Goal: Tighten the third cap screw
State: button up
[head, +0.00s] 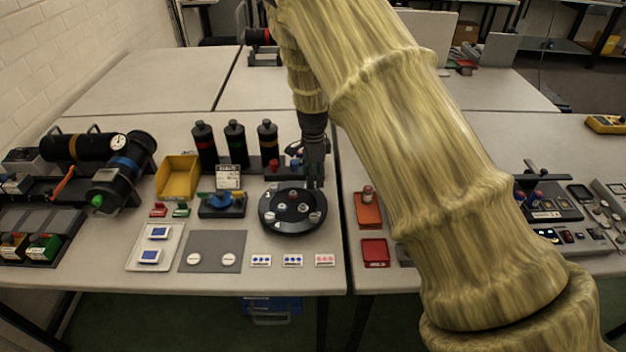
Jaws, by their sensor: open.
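A round black plate (293,227) lies on the table near the middle. Several small light and reddish screw-like pieces sit on it, around its rim and near its center. They are too small to tell which is the third cap screw or how far each is turned in. My gripper (314,184) points down at the back right edge of the plate, with its fingers open. I cannot tell whether it touches anything. My arm comes in from the right and hides part of the table.
Three black cylinders (235,145) stand behind the plate. Small marked cards (292,261) lie in front.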

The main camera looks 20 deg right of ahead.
notch_tip(320, 180, up, 10)
jog(key=shift+f, duration=0.2)
dwell(0.5)
